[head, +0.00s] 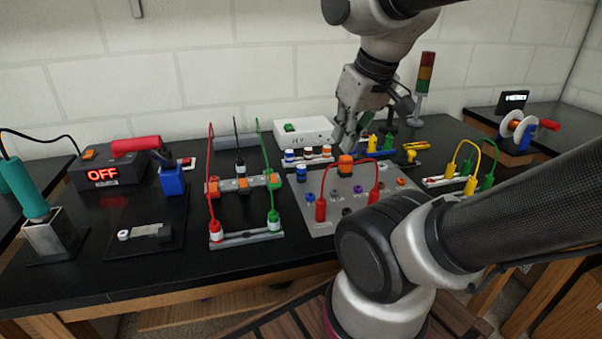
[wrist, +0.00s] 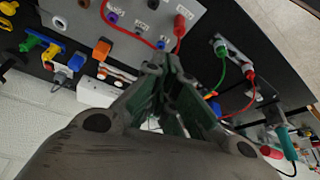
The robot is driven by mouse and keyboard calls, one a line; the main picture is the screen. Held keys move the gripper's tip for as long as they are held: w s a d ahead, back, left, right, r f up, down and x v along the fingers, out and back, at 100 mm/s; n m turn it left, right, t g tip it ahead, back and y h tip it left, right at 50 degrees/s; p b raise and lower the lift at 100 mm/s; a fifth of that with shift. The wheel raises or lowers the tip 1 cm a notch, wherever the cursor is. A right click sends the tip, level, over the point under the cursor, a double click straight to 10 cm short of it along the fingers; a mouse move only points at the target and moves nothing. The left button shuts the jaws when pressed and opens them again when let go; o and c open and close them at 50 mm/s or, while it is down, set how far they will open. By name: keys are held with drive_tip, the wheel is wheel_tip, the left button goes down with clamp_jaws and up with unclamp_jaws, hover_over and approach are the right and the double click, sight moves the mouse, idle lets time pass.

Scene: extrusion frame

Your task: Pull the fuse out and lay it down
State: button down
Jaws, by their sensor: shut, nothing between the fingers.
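My gripper (head: 342,138) hangs pointing down above the back of the bench, in front of the white box. In the wrist view its fingertips (wrist: 166,68) are brought together with nothing between them. I cannot tell for certain which thing is the fuse. An orange block (head: 345,166) stands upright at the back edge of the grey socket panel (head: 325,225), below my gripper and apart from it. The orange block also shows in the wrist view (wrist: 102,50), left of the fingers.
The white box (head: 303,131) and a row of small capped jars stand behind the panel. Red leads (head: 320,208) arch over the panel. Coloured pegs and a yellow valve (head: 411,153) lie to the right. A signal tower (head: 424,85) rises behind. Some bare black bench lies at the front left.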

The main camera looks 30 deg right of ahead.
drive_tip(key=c, duration=2.2)
unclamp_jaws()
drive_tip(key=o, duration=0.7)
drive_tip(key=shift+f, duration=0.2)
drive_tip(key=shift+c, duration=0.2)
drive_tip(key=o, duration=0.4)
drive_tip(key=shift+w+d+f+g, duration=0.1)
drive_tip(key=shift+w+f+g, duration=0.7)
drive_tip(key=shift+w+f, duration=0.25)
drive_tip(key=shift+c, duration=0.2)
drive_tip(key=m+g, duration=0.3)
hover_over(301, 166)
drive_tip(key=f, duration=0.6)
drive_tip(key=shift+s+f, duration=0.25)
drive_tip(key=shift+s, duration=0.1)
drive_tip(key=shift+w+r, duration=0.25)
drive_tip(key=shift+r, duration=0.05)
drive_tip(key=shift+f, duration=0.15)
drive_tip(key=shift+f, duration=4.35)
